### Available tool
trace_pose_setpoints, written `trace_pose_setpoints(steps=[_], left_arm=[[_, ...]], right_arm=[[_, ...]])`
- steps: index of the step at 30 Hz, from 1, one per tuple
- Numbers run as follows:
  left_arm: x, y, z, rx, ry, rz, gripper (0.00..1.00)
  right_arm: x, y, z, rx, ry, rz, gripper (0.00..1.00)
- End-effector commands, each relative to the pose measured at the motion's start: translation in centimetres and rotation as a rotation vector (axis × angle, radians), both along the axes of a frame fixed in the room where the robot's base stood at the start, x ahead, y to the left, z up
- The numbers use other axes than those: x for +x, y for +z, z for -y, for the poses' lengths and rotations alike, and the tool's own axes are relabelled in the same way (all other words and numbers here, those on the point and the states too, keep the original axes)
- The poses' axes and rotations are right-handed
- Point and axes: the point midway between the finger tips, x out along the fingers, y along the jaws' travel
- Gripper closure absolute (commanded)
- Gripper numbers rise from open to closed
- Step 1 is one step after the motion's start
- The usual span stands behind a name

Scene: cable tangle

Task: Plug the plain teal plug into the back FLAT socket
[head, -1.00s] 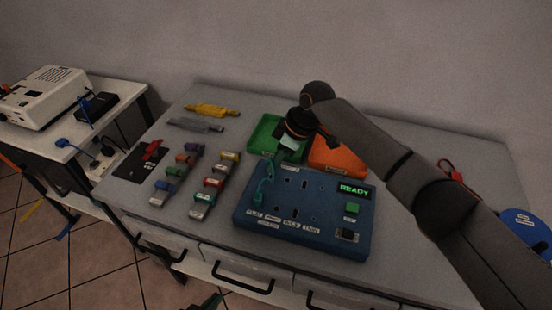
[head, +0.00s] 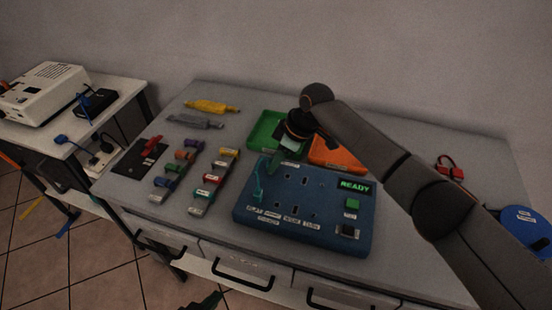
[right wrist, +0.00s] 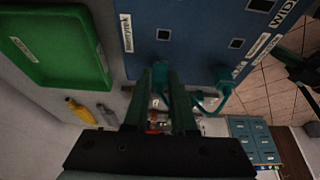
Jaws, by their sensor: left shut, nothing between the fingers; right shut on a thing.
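The blue socket panel (head: 320,215) lies on the table, with several dark sockets on its top and a lit READY display. My right gripper (head: 274,163) is low over the panel's back left part, shut on the teal plug (right wrist: 160,72), which is mostly hidden between the fingers. A teal cable (head: 258,186) loops at the panel's left edge; it also shows right of the fingers in the right wrist view (right wrist: 212,102). I cannot tell whether the plug touches a socket. My left gripper (head: 207,302) is shut and empty at the bottom edge, away from the table top.
A green tray (head: 262,132) and an orange tray (head: 325,153) stand behind the panel. Two rows of coloured blocks (head: 208,182) lie left of it. A red looped item (head: 450,170) and blue reel (head: 524,222) are right.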

Motion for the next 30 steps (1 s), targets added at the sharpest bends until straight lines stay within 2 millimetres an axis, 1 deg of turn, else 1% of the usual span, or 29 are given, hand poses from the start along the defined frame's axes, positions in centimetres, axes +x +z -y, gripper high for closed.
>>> trace_pose_setpoints(steps=[10,13,14,21,23,30], left_arm=[[0.00,-0.39,0.00,0.000,0.000,0.000,1.00],[0.00,-0.33,0.00,0.000,0.000,0.000,1.00],[-0.01,-0.33,0.00,0.000,0.000,0.000,1.00],[0.00,-0.33,0.00,0.000,0.000,0.000,1.00],[0.00,-0.33,0.00,0.000,0.000,0.000,1.00],[0.00,-0.31,0.00,0.000,0.000,0.000,1.00]], right_arm=[[-0.04,-0.83,0.00,0.000,0.000,-0.002,1.00],[-0.04,-0.80,0.04,-0.001,0.000,-0.003,1.00],[-0.04,-0.81,0.04,-0.001,0.000,-0.003,0.73],[-0.02,-0.74,0.03,-0.001,0.000,-0.001,0.46],[-0.01,-0.72,0.02,-0.001,0.000,-0.001,0.41],[0.01,-0.63,0.03,0.000,0.000,0.000,0.41]])
